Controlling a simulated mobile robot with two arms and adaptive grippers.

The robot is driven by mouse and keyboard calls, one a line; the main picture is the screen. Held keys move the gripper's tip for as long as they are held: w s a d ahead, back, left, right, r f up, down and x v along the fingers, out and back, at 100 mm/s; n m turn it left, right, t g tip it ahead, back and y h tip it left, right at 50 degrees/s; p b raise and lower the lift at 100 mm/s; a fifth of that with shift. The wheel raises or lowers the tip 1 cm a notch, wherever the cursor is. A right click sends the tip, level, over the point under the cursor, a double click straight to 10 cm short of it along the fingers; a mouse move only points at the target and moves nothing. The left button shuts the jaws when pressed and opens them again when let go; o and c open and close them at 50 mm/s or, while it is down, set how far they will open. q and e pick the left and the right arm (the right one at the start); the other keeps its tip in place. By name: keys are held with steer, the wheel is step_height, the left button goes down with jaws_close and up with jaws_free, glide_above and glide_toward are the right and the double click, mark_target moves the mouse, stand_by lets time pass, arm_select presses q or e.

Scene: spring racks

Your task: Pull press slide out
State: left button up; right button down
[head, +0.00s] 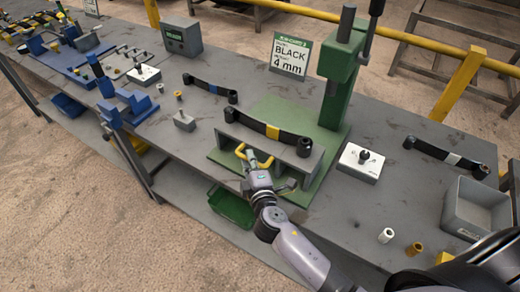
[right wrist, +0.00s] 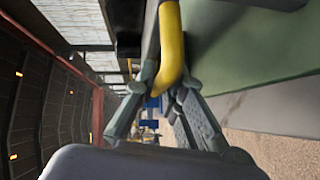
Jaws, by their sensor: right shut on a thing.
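The green press (head: 338,75) stands on the table with a green base plate. On the base sits the grey press slide (head: 285,158), with a black leaf spring (head: 260,128) with a yellow band lying across its top. A yellow handle (head: 241,151) is at the slide's front left. My right gripper (head: 254,166) is shut on this handle, reaching in from the lower right. In the right wrist view the yellow handle (right wrist: 171,45) runs between the fingers (right wrist: 168,88). The fingers hide part of the handle. My left gripper is not in view.
A sign reading BLACK 4 mm (head: 290,55) stands behind the press. A white block with a pin (head: 360,163), another leaf spring (head: 447,158) and a grey bin (head: 475,209) are to the right. A blue fixture (head: 122,98) is at left. A green bin (head: 232,207) sits below the table's front edge.

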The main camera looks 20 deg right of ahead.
steer(key=shift+s+a+f, duration=0.15)
steer(key=shift+s+a, duration=0.6)
steer(key=shift+a, duration=0.2)
steer(key=c, duration=1.7)
jaws_free()
steer(key=shift+s+a, duration=0.1)
steer(key=shift+a, duration=0.05)
steer(key=shift+o, duration=0.2)
steer(key=s+a+r, duration=0.1)
steer(key=s+r, duration=0.1)
steer(key=s, duration=0.9)
steer(key=shift+s, duration=0.35)
steer(key=shift+f, duration=0.1)
